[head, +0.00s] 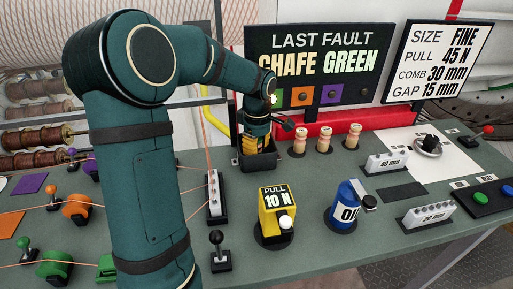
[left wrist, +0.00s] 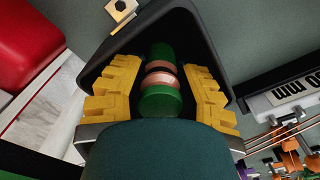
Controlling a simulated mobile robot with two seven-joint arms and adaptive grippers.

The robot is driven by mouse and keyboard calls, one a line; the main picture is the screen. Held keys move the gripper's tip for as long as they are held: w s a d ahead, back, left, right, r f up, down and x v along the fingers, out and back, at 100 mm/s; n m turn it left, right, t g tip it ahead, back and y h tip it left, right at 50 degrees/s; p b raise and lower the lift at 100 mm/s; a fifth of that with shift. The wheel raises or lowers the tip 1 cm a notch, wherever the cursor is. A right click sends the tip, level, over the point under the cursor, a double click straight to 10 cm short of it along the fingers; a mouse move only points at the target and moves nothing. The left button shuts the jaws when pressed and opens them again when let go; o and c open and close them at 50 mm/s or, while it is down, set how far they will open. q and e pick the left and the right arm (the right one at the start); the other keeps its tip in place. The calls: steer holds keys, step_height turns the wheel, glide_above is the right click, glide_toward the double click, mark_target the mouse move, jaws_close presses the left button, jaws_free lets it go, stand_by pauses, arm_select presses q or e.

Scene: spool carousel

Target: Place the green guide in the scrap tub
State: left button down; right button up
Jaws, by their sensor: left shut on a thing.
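The scrap tub (head: 262,163) is a dark open box at the back middle of the table. My left gripper (head: 256,146) points down into its mouth. In the left wrist view the yellow fingers of my left gripper (left wrist: 160,76) stand on both sides of the green guide (left wrist: 160,104), a green rounded piece with copper-coloured and dark bands. The gripper is shut on it, within the outline of the dark tub (left wrist: 128,40). How deep the guide sits is hard to tell, and the head view hides it. My right gripper is not in view.
Several pale pegs (head: 324,139) stand right of the tub. A yellow pull gauge (head: 274,213) and a blue oil bottle (head: 345,204) stand nearer. The fault board (head: 320,60) rises behind.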

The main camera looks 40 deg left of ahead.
arm_select(q)
steer(key=shift+r, duration=0.1)
steer(key=c, duration=1)
jaws_free()
steer(key=shift+c, duration=0.2)
step_height(320, 180, up, 12)
steer(key=p, duration=0.3)
steer(key=shift+d, duration=0.15)
